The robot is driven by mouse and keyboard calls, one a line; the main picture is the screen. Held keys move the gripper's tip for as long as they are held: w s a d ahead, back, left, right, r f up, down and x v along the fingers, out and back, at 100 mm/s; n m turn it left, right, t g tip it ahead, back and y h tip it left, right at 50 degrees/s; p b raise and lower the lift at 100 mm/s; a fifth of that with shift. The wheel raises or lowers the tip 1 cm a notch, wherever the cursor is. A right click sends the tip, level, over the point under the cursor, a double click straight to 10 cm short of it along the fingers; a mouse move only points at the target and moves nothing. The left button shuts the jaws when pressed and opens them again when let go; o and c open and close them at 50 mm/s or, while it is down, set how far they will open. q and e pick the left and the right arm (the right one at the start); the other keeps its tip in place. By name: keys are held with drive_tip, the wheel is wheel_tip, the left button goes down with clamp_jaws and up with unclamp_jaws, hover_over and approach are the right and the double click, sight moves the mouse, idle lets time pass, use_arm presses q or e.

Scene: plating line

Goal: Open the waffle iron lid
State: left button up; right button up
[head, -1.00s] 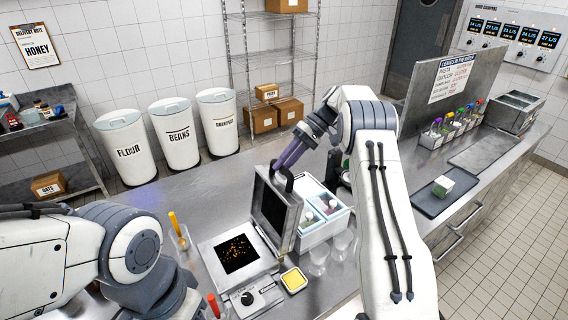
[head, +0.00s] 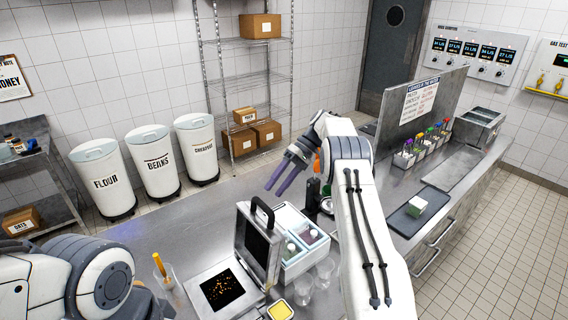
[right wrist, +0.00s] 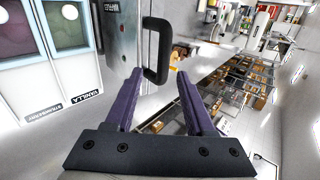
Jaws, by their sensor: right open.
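The waffle iron (head: 198,293) stands on the steel counter, its dark lower plate (head: 222,291) dotted with orange bits. Its lid (head: 244,242) is raised, standing steeply up from the right side of the base, with a black handle (head: 263,210) on its top edge. My right gripper (head: 274,189) has purple fingers, spread and empty, above and apart from the handle. In the right wrist view, the handle (right wrist: 164,62) shows just beyond the open fingers (right wrist: 158,88), with nothing between them. My left arm enters at lower left; its gripper is out of view.
A box with tubs labelled vanilla and strawberry (head: 296,262) stands right behind the lid. Clear cups (head: 326,271), a yellow-filled dish (head: 280,311) and a cup with an orange-handled tool (head: 165,274) are close by. The counter left of the lid is largely clear.

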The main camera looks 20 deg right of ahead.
use_arm(q)
drive_tip(key=shift+w+a+r+p, duration=0.1)
drive_tip(key=shift+a+r+p, duration=0.15)
drive_tip(key=shift+r+p, duration=0.45)
drive_tip(key=shift+w+a+r+p, duration=0.1)
drive_tip(key=shift+a+r+p, duration=0.15)
drive_tip(key=shift+r, duration=0.7)
use_arm(e)
drive_tip(key=shift+v, duration=2.1)
drive_tip(key=shift+f, duration=0.1)
